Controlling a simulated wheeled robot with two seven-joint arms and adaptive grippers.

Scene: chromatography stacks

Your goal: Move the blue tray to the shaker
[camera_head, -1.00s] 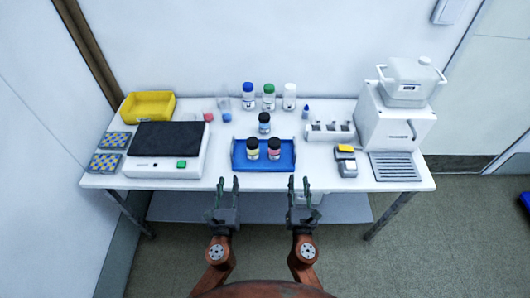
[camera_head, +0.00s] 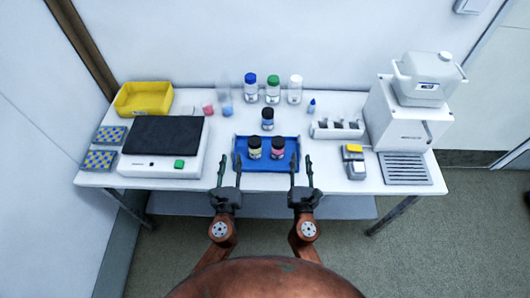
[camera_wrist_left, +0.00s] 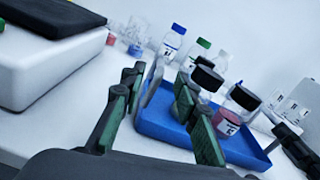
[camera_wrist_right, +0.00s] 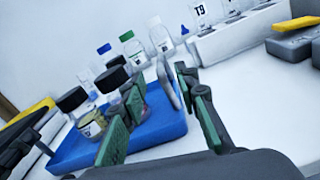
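The shaker (camera_head: 160,170), white with a black top and green button, is left of the tray. My left gripper (camera_head: 229,174) is open at the tray's left front edge. My right gripper (camera_head: 301,172) is open at its right front edge. Wrist views show the tray's side walls near or between the fingers; contact is unclear.
A yellow bin (camera_head: 144,98) and two patterned racks (camera_head: 104,147) are at the left. Several bottles (camera_head: 273,88) stand behind the tray. A white rack (camera_head: 338,128), small grey device (camera_head: 354,162) and large white machine (camera_head: 408,120) are at the right. The shaker's top is bare.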

